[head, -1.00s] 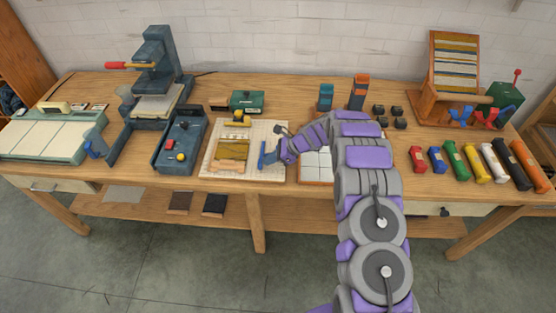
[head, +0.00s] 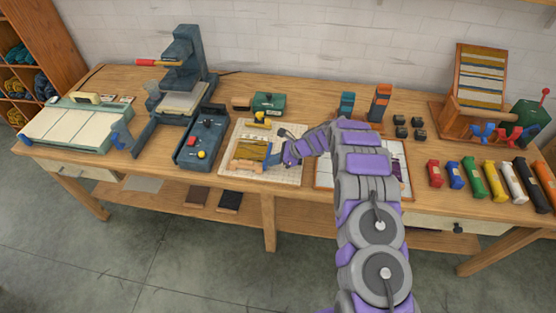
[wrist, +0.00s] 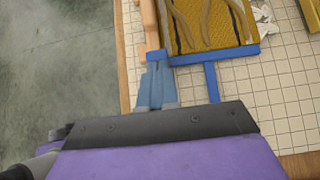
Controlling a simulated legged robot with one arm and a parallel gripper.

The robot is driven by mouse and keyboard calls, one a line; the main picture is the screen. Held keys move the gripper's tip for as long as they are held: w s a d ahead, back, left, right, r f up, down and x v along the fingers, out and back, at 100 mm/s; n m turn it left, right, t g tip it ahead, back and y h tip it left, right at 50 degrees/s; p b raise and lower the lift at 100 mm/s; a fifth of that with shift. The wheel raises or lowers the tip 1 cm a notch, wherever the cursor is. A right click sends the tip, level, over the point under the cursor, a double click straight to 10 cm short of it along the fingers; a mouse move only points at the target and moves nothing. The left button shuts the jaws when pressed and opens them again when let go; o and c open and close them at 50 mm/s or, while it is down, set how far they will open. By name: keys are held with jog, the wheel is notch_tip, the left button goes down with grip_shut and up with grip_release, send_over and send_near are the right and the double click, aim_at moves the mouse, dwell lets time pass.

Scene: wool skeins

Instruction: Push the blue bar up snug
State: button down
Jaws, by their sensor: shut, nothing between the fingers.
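The blue bar (wrist: 225,53) lies on the gridded cream board (wrist: 262,105), along the near edge of a mustard woven piece (wrist: 205,25). In the wrist view the bar appears against that edge, with little or no gap; a blue stem runs from it toward me. In the head view the bar (head: 272,158) is partly hidden by my arm. My gripper (wrist: 154,62) is shut and empty, its tips at the bar's left end in the wrist view; contact is hard to tell. My gripper also shows in the head view (head: 281,156).
A wooden strip (wrist: 150,22) lies along the woven piece's left side. A yellow block (head: 262,118) sits at the board's far edge.

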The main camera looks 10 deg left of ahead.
jog(key=shift+s+d, duration=0.1)
jog(key=shift+d, duration=0.3)
jog(key=d, duration=0.2)
jog(key=shift+d, duration=0.35)
jog(key=p+v, duration=0.2)
jog(key=v, duration=0.8)
jog(key=s+d+r+n+g+h+b, duration=0.15)
jog(key=s+r+n+h, duration=0.25)
jog(key=s+r+n, duration=1.1)
jog(key=s+d+r+n+h, duration=0.1)
jog(key=s+d+r, duration=0.2)
jog(key=s, duration=0.8)
jog(key=s+d+r+n+h, duration=0.1)
jog(key=s+d, duration=0.4)
jog(key=s, duration=0.7)
jog(key=s+d+r+n+h, duration=0.1)
jog(key=s+d+r+h, duration=0.2)
jog(key=s, duration=0.8)
jog(key=shift+s+d+r+g, duration=0.2)
jog(key=shift+d+r+g, duration=0.25)
jog(key=shift+r, duration=0.5)
